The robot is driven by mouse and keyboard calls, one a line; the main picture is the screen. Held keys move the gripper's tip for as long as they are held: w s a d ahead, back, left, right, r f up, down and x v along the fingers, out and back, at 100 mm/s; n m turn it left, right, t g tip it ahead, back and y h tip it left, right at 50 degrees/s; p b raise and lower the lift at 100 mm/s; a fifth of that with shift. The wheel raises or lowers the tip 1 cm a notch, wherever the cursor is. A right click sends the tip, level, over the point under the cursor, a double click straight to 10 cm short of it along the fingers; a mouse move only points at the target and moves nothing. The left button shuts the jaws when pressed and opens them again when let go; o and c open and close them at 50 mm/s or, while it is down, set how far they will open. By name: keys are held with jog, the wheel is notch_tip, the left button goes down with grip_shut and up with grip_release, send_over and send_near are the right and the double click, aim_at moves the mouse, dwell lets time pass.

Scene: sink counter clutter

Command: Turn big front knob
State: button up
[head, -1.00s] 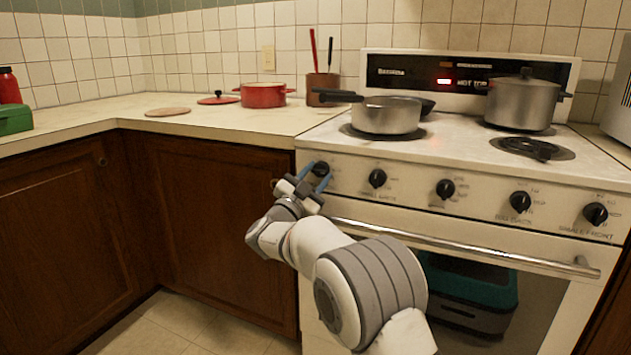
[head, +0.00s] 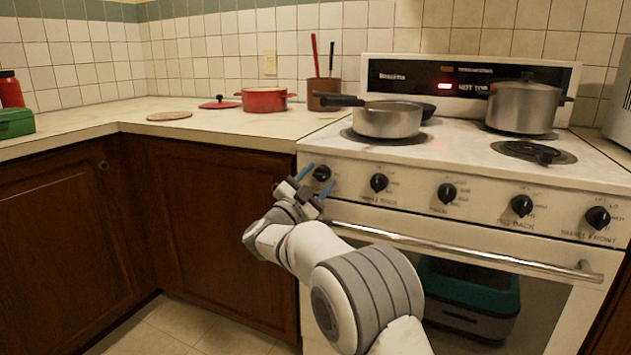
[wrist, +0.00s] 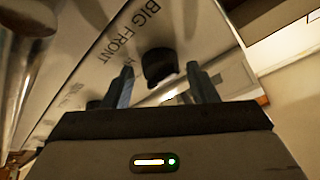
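The big front knob (head: 322,173) is the black knob at the far left of the stove's front panel. In the wrist view, the knob (wrist: 158,66) sits below printed "BIG FRONT" lettering (wrist: 135,32). My gripper (head: 322,174) has blue fingers and is in front of this knob. In the wrist view, my gripper (wrist: 162,70) is open, one finger to each side of the knob, with gaps between. It holds nothing. How far the fingertips reach along the knob, and which way its pointer faces, I cannot tell.
More black knobs run to the right, starting with one nearby (head: 379,183). The oven handle (head: 470,245) is below the panel. A saucepan (head: 387,118) and a lidded pot (head: 523,104) stand on the stovetop. Dark wooden cabinets (head: 215,215) are on the left.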

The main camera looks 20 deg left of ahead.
jog(key=shift+o, duration=0.5)
jog(key=shift+s+a, duration=0.2)
jog(key=shift+s, duration=0.25)
jog(key=p+v, duration=0.2)
jog(key=v, duration=0.5)
jog(key=shift+w, duration=0.1)
notch_tip(320, 180, up, 4)
jog(key=d+n+g+y+p, duration=0.25)
jog(key=n+y+p, duration=0.25)
jog(key=n+p, duration=0.85)
jog(key=shift+w+m+g+p, duration=0.25)
jog(key=shift+w+m, duration=0.45)
jog(key=shift+w, duration=1.05)
jog(key=shift+w+m+g+p, duration=0.25)
jog(key=shift+w+m, duration=0.4)
jog(key=shift+w, duration=1.15)
